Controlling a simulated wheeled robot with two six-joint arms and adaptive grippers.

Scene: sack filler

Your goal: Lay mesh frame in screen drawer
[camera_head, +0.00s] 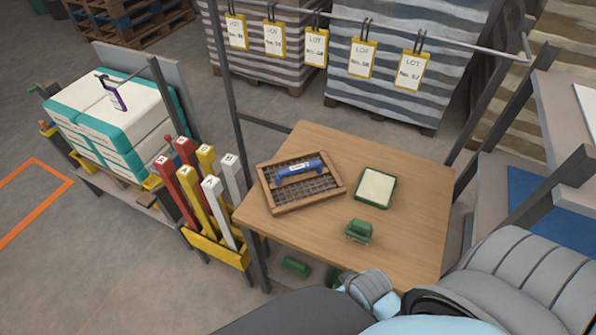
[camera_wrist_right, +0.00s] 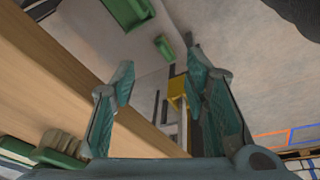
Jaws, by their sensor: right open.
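I cannot make out a screen drawer in either view. My right gripper (camera_wrist_right: 158,85) shows in the right wrist view with its two teal fingers apart and nothing between them. It is beside the table's edge, away from the mesh frame, which is outside that view. My left gripper is not in view.
The wooden table (camera_head: 408,235) also holds a green-rimmed pad (camera_head: 375,188) and a green stamp-like block (camera_head: 359,231). A yellow rack (camera_head: 216,248) of coloured bars stands left of it. Tags (camera_head: 316,46) hang from a rail behind. The table's right side is clear.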

